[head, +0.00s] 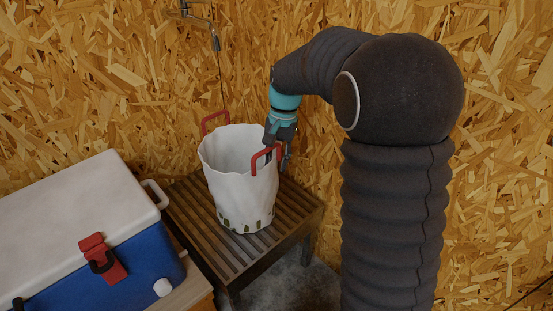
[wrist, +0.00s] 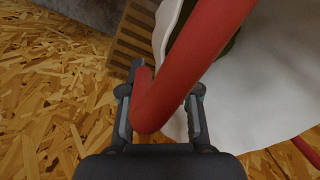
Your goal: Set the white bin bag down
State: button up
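The white bin bag (head: 238,185) stands upright over the slatted plank bench (head: 285,232) in the head view. It has an open top, two red handles and dark green marks near its base. I cannot tell for sure whether its base touches the slats. My gripper (head: 277,152) is at the bag's right rim, at the right-hand red handle (head: 262,158). The bag's white side (wrist: 245,95) fills the right of that view.
A blue and white cooler (head: 80,230) with a red latch stands on a wooden surface left of the bench. A chipboard wall (head: 90,60) rises behind. A metal fixture (head: 213,38) hangs above the bag. Bare slats lie right of the bag.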

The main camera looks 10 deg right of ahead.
jog(key=shift+r, duration=0.1)
notch_tip(320, 180, up, 11)
jog(key=d+p, duration=0.1)
jog(key=s+d+r+n+t, duration=0.1)
jog(key=s+d+r, duration=0.15)
jog(key=s, duration=0.25)
jog(key=s+d+f+n+t, duration=0.1)
jog(key=s+f+n+t, duration=0.1)
jog(key=s, duration=0.8)
jog(key=s+d+f+n+t+h, duration=0.1)
jog(key=s+f+n+t, duration=0.1)
jog(key=s, duration=0.9)
jog(key=shift+f+t+h, duration=0.3)
jog(key=shift+f+t, duration=0.3)
jog(key=shift+t, duration=0.2)
jog(key=shift+s, duration=0.1)
